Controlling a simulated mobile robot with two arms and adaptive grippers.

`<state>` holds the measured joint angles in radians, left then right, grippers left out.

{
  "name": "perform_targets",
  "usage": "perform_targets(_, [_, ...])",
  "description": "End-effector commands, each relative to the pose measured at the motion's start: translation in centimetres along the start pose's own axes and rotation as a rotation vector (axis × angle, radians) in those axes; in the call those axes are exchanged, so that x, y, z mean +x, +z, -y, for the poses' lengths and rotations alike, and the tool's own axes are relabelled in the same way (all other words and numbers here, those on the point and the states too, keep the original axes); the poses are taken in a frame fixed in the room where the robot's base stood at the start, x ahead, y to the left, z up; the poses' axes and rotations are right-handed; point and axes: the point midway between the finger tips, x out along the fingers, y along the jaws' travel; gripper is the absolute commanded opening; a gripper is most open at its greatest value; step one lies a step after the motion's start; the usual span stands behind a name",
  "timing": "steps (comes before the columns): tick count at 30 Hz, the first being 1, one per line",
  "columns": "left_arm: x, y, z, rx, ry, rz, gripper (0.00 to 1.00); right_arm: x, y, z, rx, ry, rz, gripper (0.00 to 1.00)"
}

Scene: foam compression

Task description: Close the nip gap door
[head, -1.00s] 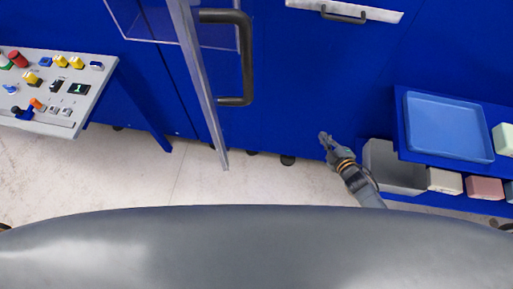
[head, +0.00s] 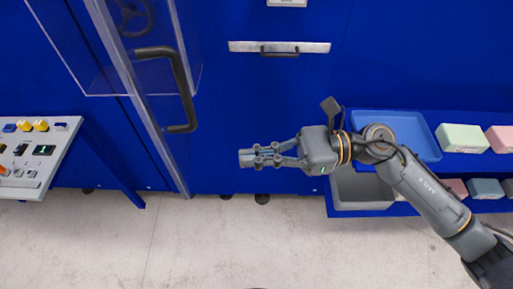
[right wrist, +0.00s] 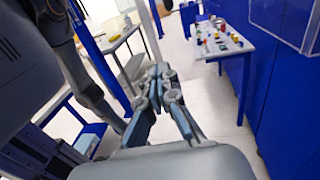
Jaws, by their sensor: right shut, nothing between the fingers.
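A clear door panel (head: 72,50) with a pale edge strip (head: 130,95) stands out from the blue machine front at the upper left of the head view. A dark bar handle (head: 181,84) shows beside the strip. In the right wrist view, a clear panel (right wrist: 298,22) is at the upper right. My right gripper (head: 245,158) is shut and empty, pointing left, to the right of the handle and apart from it. Its closed fingers also show in the right wrist view (right wrist: 160,72). My left gripper is in neither view now.
A control panel (head: 48,150) with buttons is at the left. A drawer-like strip (head: 240,46) with a handle is on the blue front. At the right, a shelf holds a blue tray (head: 425,125), a grey bin (head: 362,193) and several coloured blocks. The pale floor below is clear.

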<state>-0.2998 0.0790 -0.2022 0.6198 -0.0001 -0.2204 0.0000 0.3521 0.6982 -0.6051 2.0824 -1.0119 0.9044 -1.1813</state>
Motion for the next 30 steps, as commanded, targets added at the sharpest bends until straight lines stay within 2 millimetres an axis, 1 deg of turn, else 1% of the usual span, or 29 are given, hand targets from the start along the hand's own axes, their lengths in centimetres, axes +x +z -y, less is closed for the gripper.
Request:
perform_targets(1, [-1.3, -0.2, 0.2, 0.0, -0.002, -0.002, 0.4, 1.2, 0.8, -0.1, 0.002, 0.003, 0.004, 0.0])
perform_targets(9, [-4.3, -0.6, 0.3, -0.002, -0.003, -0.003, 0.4, 6.9, 0.8, 0.0, 0.004, 0.001, 0.005, 0.0])
perform_targets(12, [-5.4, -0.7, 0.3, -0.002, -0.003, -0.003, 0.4, 8.5, 0.7, 0.0, 0.005, 0.0, 0.004, 0.0])
perform_targets(15, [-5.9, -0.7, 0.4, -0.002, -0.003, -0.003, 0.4, 9.6, 0.5, 0.1, 0.004, -0.002, 0.004, 0.0])
perform_targets(20, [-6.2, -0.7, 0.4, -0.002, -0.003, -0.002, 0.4, 10.4, 0.2, 0.0, 0.005, -0.001, 0.004, 0.0])
perform_targets(30, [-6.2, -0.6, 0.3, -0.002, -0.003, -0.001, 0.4, 10.5, 0.1, 0.1, 0.004, -0.002, 0.003, 0.0])
